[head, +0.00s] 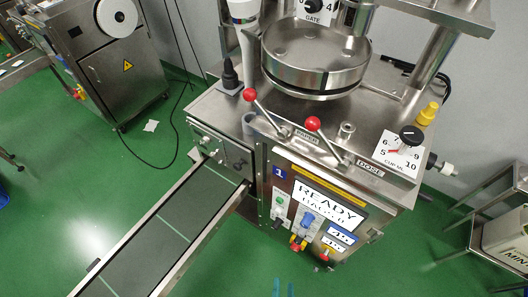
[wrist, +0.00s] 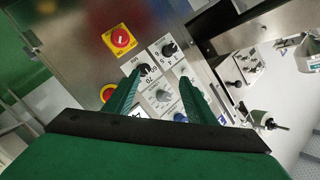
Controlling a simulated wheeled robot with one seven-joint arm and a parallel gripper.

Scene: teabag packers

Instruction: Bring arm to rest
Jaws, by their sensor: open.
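My gripper (wrist: 158,105) shows in the wrist view with two green fingers spread apart and nothing between them. Behind the fingers is a steel control panel with black knobs (wrist: 169,49) on white dials and a red knob on a yellow plate (wrist: 119,40). I cannot tell how far the fingers are from the panel. In the head view, two small blue-green tips (head: 283,288) at the bottom edge look like my fingertips, below the teabag machine (head: 262,190). Its display (head: 326,204) reads READY, with a second line partly legible as BAGS 0.
A conveyor (head: 150,235) runs from the machine to the lower left. Two red-knobbed levers (head: 313,124) stand on the machine's top. Another steel machine (head: 105,60) is at the back left. A steel rack (head: 490,215) with a bin is at the right. Green floor is clear at the front.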

